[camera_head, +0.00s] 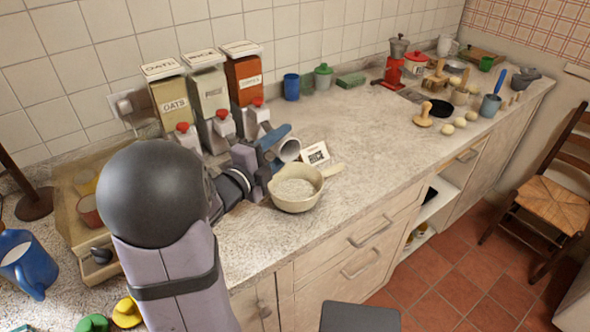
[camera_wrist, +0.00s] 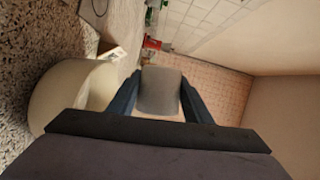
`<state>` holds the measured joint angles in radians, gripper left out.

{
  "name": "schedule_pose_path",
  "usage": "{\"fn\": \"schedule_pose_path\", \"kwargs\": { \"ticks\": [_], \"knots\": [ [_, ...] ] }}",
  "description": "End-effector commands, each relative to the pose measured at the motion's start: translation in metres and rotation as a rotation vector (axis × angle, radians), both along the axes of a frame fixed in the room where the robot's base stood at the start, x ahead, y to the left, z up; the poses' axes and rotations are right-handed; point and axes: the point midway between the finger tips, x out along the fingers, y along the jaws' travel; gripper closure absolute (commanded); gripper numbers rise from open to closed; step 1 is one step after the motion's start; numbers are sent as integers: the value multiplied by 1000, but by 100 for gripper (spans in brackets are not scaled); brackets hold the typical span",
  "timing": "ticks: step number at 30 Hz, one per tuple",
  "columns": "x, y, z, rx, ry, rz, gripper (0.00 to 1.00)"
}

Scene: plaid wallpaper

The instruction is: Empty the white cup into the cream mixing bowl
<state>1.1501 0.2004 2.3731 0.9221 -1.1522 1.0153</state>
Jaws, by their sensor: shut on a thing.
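The white cup (camera_head: 289,150) is held in my gripper (camera_head: 274,148), tipped on its side with its mouth facing right in the head view. In the wrist view the cup (camera_wrist: 159,92) sits between the two blue fingers, which are shut on it. The cream mixing bowl (camera_head: 297,203) stands upright on the counter just below the cup, near the front edge. A pale, grainy layer shows inside the bowl. The bowl also shows at the left of the wrist view (camera_wrist: 62,98). No stream is visible between cup and bowl. The cup's contents cannot be made out.
Oats and other dispensers (camera_head: 172,103) stand behind my arm against the tiles. A small white card (camera_head: 316,154) stands just behind the bowl. A blue cup (camera_head: 291,87) and a red grinder (camera_head: 394,70) are farther back. The counter right of the bowl is clear.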

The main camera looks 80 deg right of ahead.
Motion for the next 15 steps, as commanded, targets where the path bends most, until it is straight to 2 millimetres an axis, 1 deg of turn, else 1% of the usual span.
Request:
{"fn": "schedule_pose_path", "kwargs": {
  "ticks": [1,15],
  "knots": [
    [1,-1,5,16,16,0,86],
    [14,-15,-3,165,165,0,86]
  ]
}}
